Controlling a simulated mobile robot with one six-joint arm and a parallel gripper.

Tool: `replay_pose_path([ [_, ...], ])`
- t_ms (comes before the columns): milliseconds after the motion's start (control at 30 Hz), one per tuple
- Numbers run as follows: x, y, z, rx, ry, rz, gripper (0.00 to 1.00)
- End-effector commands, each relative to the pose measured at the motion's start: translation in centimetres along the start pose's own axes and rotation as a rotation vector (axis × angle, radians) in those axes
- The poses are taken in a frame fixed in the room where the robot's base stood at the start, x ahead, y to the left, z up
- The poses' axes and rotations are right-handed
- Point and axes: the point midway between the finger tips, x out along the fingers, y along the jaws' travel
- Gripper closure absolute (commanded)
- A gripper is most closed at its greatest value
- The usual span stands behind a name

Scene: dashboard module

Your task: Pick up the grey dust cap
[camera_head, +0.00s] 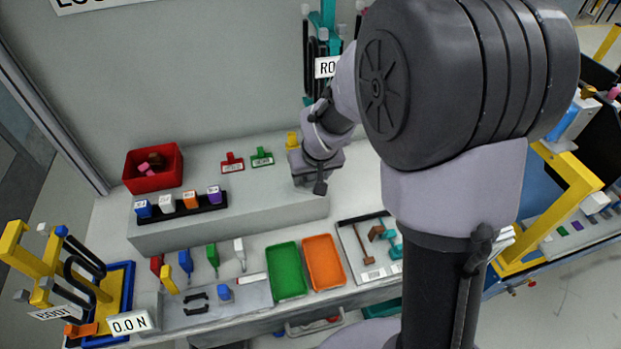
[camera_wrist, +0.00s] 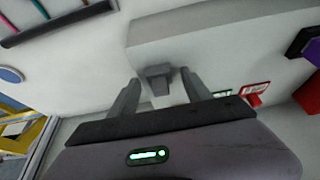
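A small dark grey block, which looks like the grey dust cap (camera_wrist: 157,79), shows in the wrist view near the edge of the pale raised shelf. My gripper (camera_wrist: 159,77) is open, with one finger to each side of the cap. Narrow gaps seem to separate the fingers from it; contact cannot be told for sure. In the head view my gripper (camera_head: 320,182) is low over the right part of the shelf (camera_head: 250,212). There the cap cannot be told apart from the dark gripper parts.
Red (camera_head: 232,163) and green (camera_head: 262,157) tagged pieces lie on the shelf left of my gripper, with a yellow piece (camera_head: 292,140) close behind it. A red bin (camera_head: 152,185) and a black block rack (camera_head: 180,215) stand further left. Green (camera_head: 287,272) and orange (camera_head: 323,262) trays lie below.

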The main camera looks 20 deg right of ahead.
Motion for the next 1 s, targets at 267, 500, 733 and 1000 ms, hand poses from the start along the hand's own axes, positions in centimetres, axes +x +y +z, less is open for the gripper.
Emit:
replay_pose_path([
  [267,-0.1,0.0,0.0,0.000,-0.001,0.000,0.99],
  [500,-0.1,0.0,0.0,0.000,-0.001,0.000,1.00],
  [733,-1.1,0.0,-0.4,0.000,0.000,0.000,1.00],
  [1000,-4.2,-0.8,-0.3,-0.003,-0.001,-0.001,1.00],
])
